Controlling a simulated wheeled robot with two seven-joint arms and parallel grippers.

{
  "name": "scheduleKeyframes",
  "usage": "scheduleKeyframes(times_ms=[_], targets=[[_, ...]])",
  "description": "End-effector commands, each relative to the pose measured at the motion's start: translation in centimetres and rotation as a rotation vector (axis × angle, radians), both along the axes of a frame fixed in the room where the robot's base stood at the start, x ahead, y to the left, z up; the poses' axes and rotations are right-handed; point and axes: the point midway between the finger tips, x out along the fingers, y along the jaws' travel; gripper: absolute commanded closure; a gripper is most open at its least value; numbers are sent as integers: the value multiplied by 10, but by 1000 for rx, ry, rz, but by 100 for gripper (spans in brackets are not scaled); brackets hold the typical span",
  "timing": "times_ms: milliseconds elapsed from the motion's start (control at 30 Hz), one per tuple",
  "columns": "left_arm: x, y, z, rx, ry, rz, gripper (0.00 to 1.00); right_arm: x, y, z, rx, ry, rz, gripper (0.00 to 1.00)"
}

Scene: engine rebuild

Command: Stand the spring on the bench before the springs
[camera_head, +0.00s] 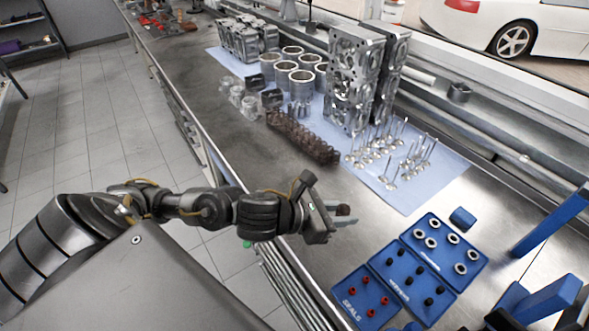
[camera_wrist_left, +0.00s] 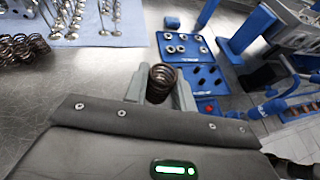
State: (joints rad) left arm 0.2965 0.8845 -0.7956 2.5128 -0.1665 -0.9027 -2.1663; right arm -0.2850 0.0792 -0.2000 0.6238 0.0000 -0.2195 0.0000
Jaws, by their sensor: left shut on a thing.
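My left gripper (camera_head: 338,212) is shut on a dark brown coil spring (camera_head: 343,210), above the bare steel bench front. In the left wrist view the spring (camera_wrist_left: 162,83) sits between the two grey fingers (camera_wrist_left: 160,92), its open coils facing the camera. Some of these springs also show at the left edge of the left wrist view (camera_wrist_left: 22,48). I cannot tell how far the held spring is above the bench. My right gripper is not in view.
Several upright valves (camera_head: 392,155) stand on the light blue mat (camera_head: 425,187), beside the cylinder head (camera_head: 352,80). Blue seal trays (camera_head: 412,272) lie to the right of my left gripper. Blue tool frames (camera_head: 548,225) stand at far right. Bare steel (camera_head: 345,185) is clear between springs and trays.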

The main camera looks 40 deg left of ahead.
Motion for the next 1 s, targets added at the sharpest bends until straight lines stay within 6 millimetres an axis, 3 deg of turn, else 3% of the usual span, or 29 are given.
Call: scheduleKeyframes(times_ms=[200,467,733,867,1000], targets=[[4,-3,-4,7,-1,-17,96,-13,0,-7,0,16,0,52],[25,13,-24,1,-5,-28,96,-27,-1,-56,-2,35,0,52],[50,43,-40,2,7,-19,96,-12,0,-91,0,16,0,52],[66,61,-47,1,12,-17,96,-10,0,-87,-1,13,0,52],[79,75,-72,-1,13,-18,96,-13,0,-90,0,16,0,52]])
